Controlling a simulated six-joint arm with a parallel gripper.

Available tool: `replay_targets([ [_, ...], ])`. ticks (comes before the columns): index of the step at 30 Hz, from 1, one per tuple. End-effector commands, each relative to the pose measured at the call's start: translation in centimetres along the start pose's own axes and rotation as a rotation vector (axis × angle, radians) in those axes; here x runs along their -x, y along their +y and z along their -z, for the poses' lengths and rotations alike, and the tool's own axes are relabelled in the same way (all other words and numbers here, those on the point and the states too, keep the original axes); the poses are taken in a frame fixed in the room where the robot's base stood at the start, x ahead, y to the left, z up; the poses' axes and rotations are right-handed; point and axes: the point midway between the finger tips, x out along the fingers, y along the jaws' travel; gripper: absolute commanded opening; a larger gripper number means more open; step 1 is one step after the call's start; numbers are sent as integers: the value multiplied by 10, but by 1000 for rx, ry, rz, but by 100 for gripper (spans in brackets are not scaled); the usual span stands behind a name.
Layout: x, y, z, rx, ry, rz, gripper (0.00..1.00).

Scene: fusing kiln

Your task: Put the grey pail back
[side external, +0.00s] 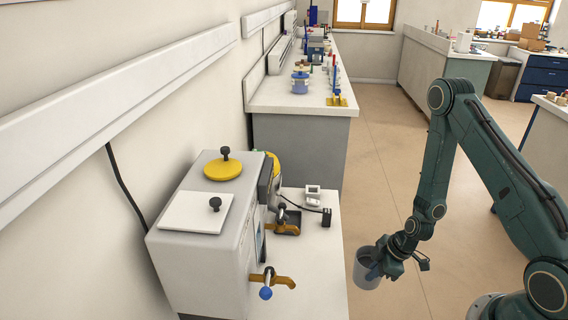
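The grey pail (366,272) is in the lower middle of the side view, off the floor and to the right of the white bench. It looks upright or slightly tilted, with its open top up. My gripper (380,264) comes in from the right and is shut on the pail's right side near the rim. The fingers cover part of the pail's right side. The pail hangs apart from the bench edge, with a gap of floor showing between them.
A white box-shaped unit (180,265) with a yellow round lid (224,170) and brass taps (272,279) stands on the near bench (318,262). A small dark tray and white block lie behind. A farther bench (300,133) holds bottles. The floor between benches is clear.

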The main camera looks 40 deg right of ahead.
Motion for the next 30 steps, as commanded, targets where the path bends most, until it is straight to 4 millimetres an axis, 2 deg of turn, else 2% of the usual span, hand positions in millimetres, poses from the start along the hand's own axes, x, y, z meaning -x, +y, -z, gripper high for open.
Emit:
replay_targets([
  [20,0,4,3,6,2,1,0],
  [26,1,20,18,34,5,7,0],
  [30,4,38,36,70,6,19,0],
])
